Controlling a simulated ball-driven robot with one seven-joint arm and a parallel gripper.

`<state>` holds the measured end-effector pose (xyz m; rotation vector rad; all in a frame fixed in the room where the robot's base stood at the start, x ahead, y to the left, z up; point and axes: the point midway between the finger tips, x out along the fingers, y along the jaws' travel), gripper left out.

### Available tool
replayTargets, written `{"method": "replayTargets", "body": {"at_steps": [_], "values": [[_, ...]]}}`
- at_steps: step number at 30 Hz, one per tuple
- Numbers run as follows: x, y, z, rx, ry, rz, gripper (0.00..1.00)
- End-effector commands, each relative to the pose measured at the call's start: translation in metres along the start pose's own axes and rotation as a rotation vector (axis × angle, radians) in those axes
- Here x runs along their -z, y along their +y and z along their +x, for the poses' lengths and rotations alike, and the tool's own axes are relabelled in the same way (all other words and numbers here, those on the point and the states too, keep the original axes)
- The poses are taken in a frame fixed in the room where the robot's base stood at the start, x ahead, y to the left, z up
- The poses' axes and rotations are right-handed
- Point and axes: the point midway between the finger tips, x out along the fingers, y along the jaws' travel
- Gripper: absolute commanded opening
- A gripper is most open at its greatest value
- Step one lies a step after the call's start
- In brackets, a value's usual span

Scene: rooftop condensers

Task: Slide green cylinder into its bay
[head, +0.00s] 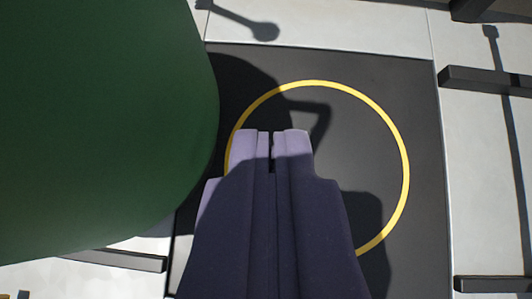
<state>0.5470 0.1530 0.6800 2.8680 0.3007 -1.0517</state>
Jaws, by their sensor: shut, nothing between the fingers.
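The green cylinder (100,130) is large and close in the left of the head view; its left and top parts run out of frame. A dark square pad (400,90) with a yellow ring (407,170) lies at the centre right; I take it to be the bay. The cylinder covers the pad's left edge in the picture and appears left of the ring. My gripper (270,133) is shut and empty, in front of the ring's left part. Its fingers point up the picture, just right of the cylinder. I cannot tell whether they touch it.
Pale floor slabs surround the pad. A dark bar (490,80) lies at the right, another (490,284) at the lower right and one (118,260) at the lower left. A dark object (485,10) shows at the top right. Shadows fall across the pad.

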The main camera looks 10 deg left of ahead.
Motion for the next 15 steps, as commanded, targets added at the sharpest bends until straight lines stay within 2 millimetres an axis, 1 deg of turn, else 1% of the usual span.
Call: {"method": "replayTargets", "body": {"at_steps": [5,15], "values": [[-0.003,0.0,0.016,0.0,0.002,0.0,0.0],[-0.004,0.0,0.065,0.001,0.002,0.0,0.0]]}}
